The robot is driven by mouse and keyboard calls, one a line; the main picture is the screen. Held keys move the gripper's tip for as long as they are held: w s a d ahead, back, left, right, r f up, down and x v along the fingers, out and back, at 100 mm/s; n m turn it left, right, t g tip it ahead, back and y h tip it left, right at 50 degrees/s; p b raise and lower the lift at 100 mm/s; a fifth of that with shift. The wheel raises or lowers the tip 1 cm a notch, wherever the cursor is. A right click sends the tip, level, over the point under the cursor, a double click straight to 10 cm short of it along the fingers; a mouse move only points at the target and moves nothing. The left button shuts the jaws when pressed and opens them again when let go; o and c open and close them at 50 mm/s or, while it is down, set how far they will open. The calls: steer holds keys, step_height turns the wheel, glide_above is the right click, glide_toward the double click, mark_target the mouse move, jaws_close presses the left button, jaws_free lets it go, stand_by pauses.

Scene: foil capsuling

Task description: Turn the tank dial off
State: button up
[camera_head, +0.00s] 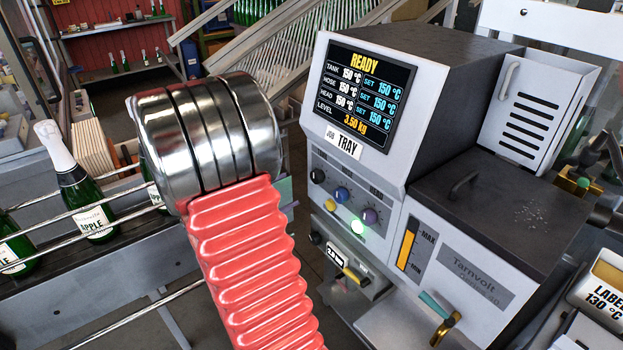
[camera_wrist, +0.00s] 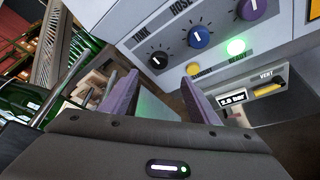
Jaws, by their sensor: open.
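The black tank dial (camera_head: 317,176) is the leftmost of three knobs on the front panel of the grey melt unit (camera_head: 400,150). In the wrist view the tank dial (camera_wrist: 157,59) sits under the word TANK, with a small white mark on its face. My gripper (camera_wrist: 155,90) is open and empty, its two purple-grey fingers apart. The dial shows just beyond the gap between the fingertips, with no visible contact. In the head view my arm hides most of the gripper. The screen (camera_head: 366,95) shows READY and tank 150 °C, set 150 °C.
The blue hose dial (camera_wrist: 200,36) and purple head dial (camera_wrist: 237,10) are close to the right. A yellow button (camera_wrist: 200,69) and a lit green button (camera_wrist: 236,47) sit below. A yellow valve handle (camera_head: 356,275) projects lower down. Bottles on a railed conveyor (camera_head: 120,190) stand left.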

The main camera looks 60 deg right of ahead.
mark_target(316, 178)
stand_by(0.3)
steer(key=x, duration=1.3)
steer(key=shift+d+f, duration=0.1)
steer(key=shift+d, duration=0.25)
steer(key=c, duration=1)
steer(key=shift+s+d, duration=0.1)
steer(key=shift+s, duration=0.05)
steer(key=shift+c, duration=0.2)
steer(key=shift+f, duration=0.1)
